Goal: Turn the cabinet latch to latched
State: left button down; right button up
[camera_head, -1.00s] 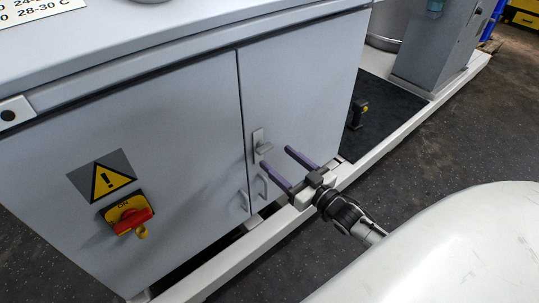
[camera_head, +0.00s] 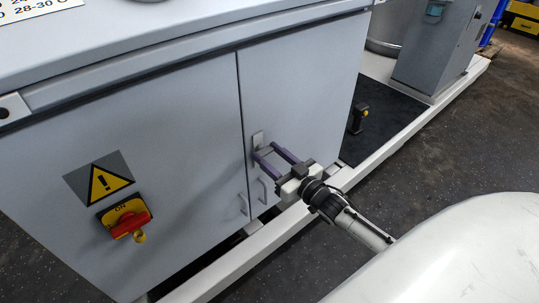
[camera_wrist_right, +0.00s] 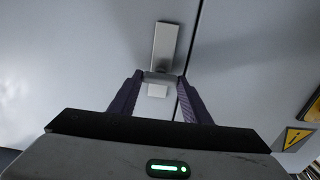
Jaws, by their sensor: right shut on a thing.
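The cabinet latch is a narrow light grey plate (camera_head: 257,139) with a small grey handle, on the right door of the grey cabinet (camera_head: 190,130), close to the gap between the doors. It also shows in the wrist view (camera_wrist_right: 165,43). My right gripper (camera_head: 265,154) reaches the latch from the lower right, its two purple fingers pointing at the door. In the wrist view, the fingertips (camera_wrist_right: 160,78) are shut on the latch handle, one on each side. The fingers partly hide the handle in the head view, so its exact angle is hard to tell. My left gripper is not in view.
A red and yellow rotary switch (camera_head: 128,218) and a yellow warning sign (camera_head: 104,181) are on the left door. A white frame rail (camera_head: 345,178) runs along the cabinet base.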

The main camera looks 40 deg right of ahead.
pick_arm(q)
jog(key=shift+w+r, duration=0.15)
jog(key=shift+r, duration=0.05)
pick_arm(e)
jog(key=shift+n, duration=0.3)
jog(key=n+p, duration=0.1)
jog(key=n, duration=0.4)
jog(key=shift+a, duration=0.1)
jog(key=n, duration=0.5)
jog(key=shift+f+n, duration=0.15)
jog(key=shift+n, duration=0.25)
jog(key=n, duration=0.3)
jog(key=shift+a, duration=0.1)
jog(key=shift+f+n+b, duration=0.1)
jog(key=shift+n+b, duration=0.4)
jog(key=shift+n, duration=1.1)
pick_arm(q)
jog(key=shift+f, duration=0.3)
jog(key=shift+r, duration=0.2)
pick_arm(e)
jog(key=shift+n, duration=0.4)
